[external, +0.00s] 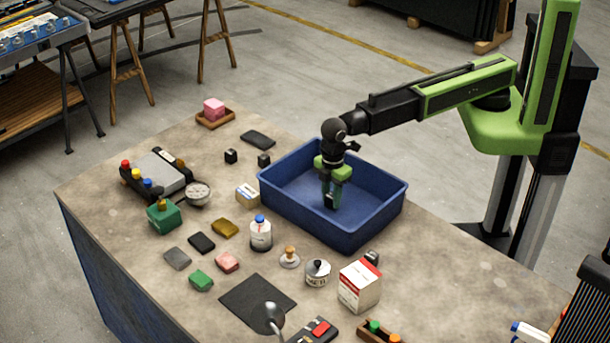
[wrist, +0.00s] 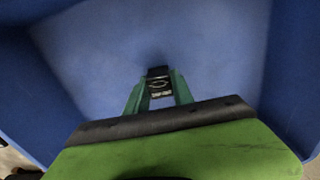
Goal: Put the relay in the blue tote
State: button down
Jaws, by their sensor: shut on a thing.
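The blue tote (external: 365,223) stands on the worktable, open at the top; its inside floor and walls fill most of the wrist view (wrist: 215,60). My gripper (external: 330,198) points down inside the tote, between its walls. It is shut on a small black block with pale markings, the relay (wrist: 158,82), held between the green fingers in the wrist view. The relay shows only as a small dark end at the fingertips in the external view. I cannot tell whether it touches the tote floor. Nothing else shows in the tote.
The worktable (external: 120,215) is crowded left of and in front of the tote. A white bottle (external: 261,236), a small box (external: 247,195) and a red-and-white carton (external: 359,287) stand near it. The table right of the carton is mostly clear.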

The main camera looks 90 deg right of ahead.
jog(key=shift+f, duration=0.3)
jog(key=c, duration=1.1)
grip_release()
jog(key=shift+r, duration=0.1)
notch_tip(320, 180, up, 12)
jog(key=p, duration=1.2)
jog(key=shift+r, duration=0.15)
